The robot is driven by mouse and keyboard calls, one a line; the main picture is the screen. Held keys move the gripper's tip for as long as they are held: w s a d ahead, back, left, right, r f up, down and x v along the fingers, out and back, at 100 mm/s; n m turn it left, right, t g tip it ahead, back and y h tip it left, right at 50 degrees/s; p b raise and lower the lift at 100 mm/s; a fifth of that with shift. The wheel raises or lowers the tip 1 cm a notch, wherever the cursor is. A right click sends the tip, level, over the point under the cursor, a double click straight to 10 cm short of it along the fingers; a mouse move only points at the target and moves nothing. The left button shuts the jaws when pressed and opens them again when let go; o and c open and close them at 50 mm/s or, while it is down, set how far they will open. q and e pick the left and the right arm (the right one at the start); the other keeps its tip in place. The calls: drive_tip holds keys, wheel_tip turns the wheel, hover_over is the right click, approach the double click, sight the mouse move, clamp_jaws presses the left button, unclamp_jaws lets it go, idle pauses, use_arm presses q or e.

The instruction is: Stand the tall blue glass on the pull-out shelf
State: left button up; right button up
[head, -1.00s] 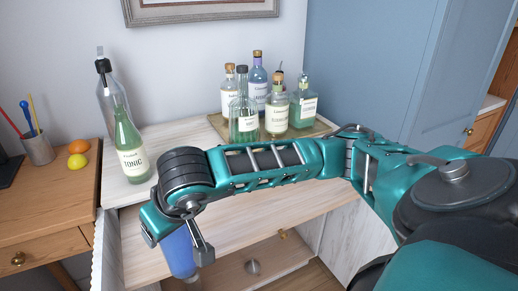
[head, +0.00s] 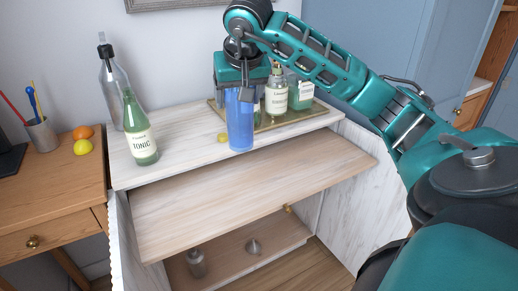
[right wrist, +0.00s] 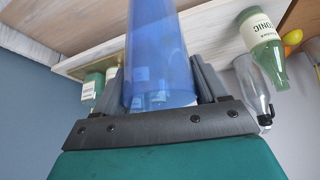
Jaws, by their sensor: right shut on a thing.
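My right gripper (head: 240,90) is shut on the tall blue glass (head: 240,125) and holds it upright by its upper part. The glass is see-through and also fills the middle of the right wrist view (right wrist: 157,50), between the two dark fingers (right wrist: 165,85). In the head view its base shows against the cabinet top, just behind the front edge; whether it touches there I cannot tell. The pull-out shelf (head: 250,193) is a bare wooden board, drawn out below the cabinet top, and lies lower and nearer than the glass. My left gripper is out of view.
A green tonic bottle (head: 140,130) and a clear bottle (head: 113,85) stand on the cabinet top (head: 185,135) at left. A tray (head: 315,119) of bottles stands behind the glass at right. A yellow piece (head: 222,137) lies beside it. Metal cups (head: 196,264) stand below the shelf.

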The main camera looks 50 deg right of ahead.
wheel_tip(320, 180, down, 15)
drive_tip(key=b, duration=0.1)
drive_tip(key=shift+b, duration=0.4)
drive_tip(key=shift+d+f, duration=0.1)
drive_tip(key=shift+f, duration=2.2)
drive_tip(key=shift+f+b, duration=0.2)
drive_tip(key=shift+b, duration=0.15)
drive_tip(key=o, duration=1.7)
drive_tip(key=shift+c, duration=0.2)
